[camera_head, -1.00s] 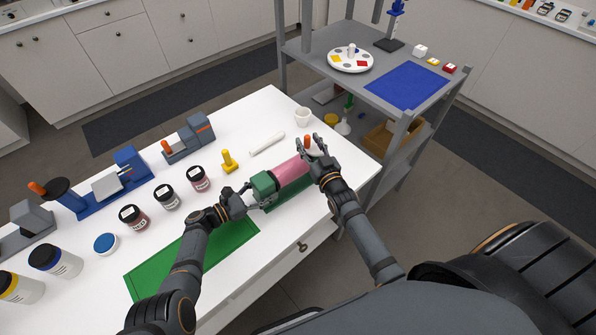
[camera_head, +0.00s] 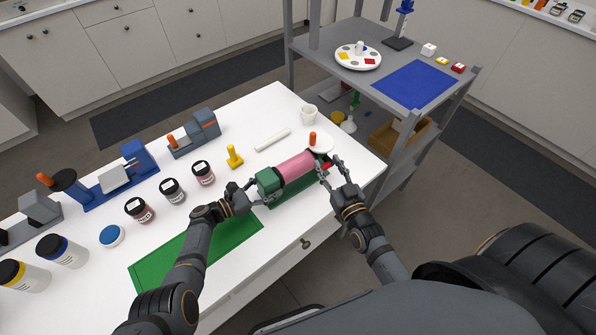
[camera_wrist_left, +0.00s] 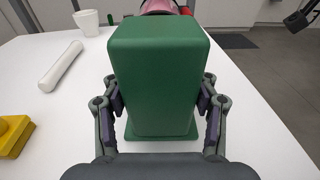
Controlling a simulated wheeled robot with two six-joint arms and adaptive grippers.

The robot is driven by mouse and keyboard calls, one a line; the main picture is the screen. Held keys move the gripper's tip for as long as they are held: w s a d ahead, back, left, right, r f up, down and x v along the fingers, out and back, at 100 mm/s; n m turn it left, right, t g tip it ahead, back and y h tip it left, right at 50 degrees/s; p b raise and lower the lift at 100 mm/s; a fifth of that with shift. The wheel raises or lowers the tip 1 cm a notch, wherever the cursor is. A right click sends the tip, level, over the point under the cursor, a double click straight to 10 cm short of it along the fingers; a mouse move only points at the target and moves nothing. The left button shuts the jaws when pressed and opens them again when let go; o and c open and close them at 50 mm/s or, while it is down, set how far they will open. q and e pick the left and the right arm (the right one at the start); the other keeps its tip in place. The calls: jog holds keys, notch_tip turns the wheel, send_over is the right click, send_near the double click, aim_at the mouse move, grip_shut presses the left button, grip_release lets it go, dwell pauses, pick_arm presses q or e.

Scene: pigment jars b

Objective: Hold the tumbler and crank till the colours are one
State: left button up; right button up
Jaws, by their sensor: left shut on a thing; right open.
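An orange crank knob (camera_head: 312,138) stands up from the disc. My left gripper (camera_head: 248,190) is shut on the green end block, which also shows between its fingers in the left wrist view (camera_wrist_left: 158,75). My right gripper (camera_head: 333,172) is open and empty beside the crank end, apart from the knob. Colour inside the drum looks evenly pink from here.
Several pigment jars (camera_head: 172,191) and a yellow piece (camera_head: 234,157) stand left of the tumbler. A green mat (camera_head: 200,252) is in front; a grey shelf (camera_head: 395,150) stands right.

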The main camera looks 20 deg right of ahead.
pick_arm(q)
jog(key=o, duration=1.6)
jog(key=shift+c, duration=0.2)
jog(key=v, duration=1.2)
